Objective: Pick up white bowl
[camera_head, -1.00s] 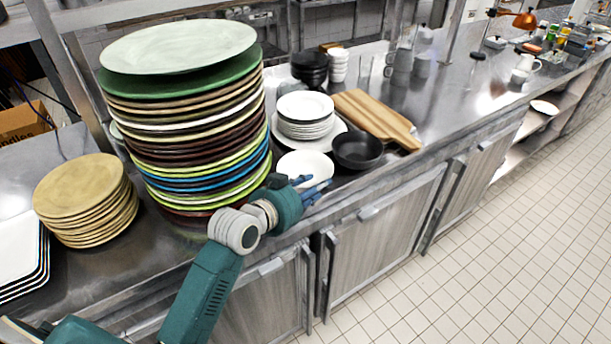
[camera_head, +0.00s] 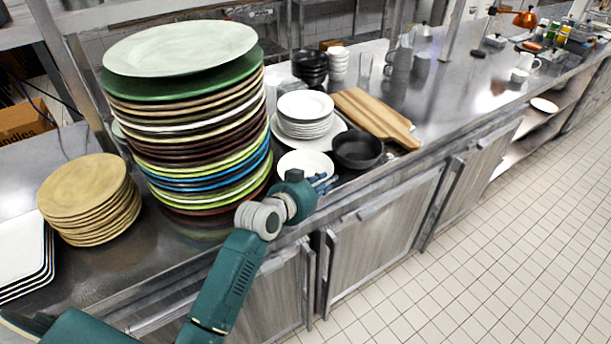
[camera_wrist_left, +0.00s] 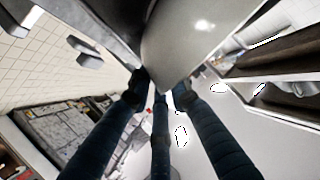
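The white bowl (camera_head: 303,161) sits on the steel counter, in front of a stack of white plates and left of a black bowl. My left gripper (camera_head: 324,183) is at the bowl's front right side, with its blue fingers close to the rim. In the left wrist view the dark fingers (camera_wrist_left: 162,85) reach toward a large pale curved surface that looks like the white bowl (camera_wrist_left: 185,40). Their tips are at its lower end. I cannot tell if they press on it. My right gripper is not in view.
A black bowl (camera_head: 357,150) stands just right of the gripper. White plates (camera_head: 306,126) are behind, and a wooden board (camera_head: 372,115) lies farther right. A tall plate stack (camera_head: 190,140) crowds the left. The floor in front is clear.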

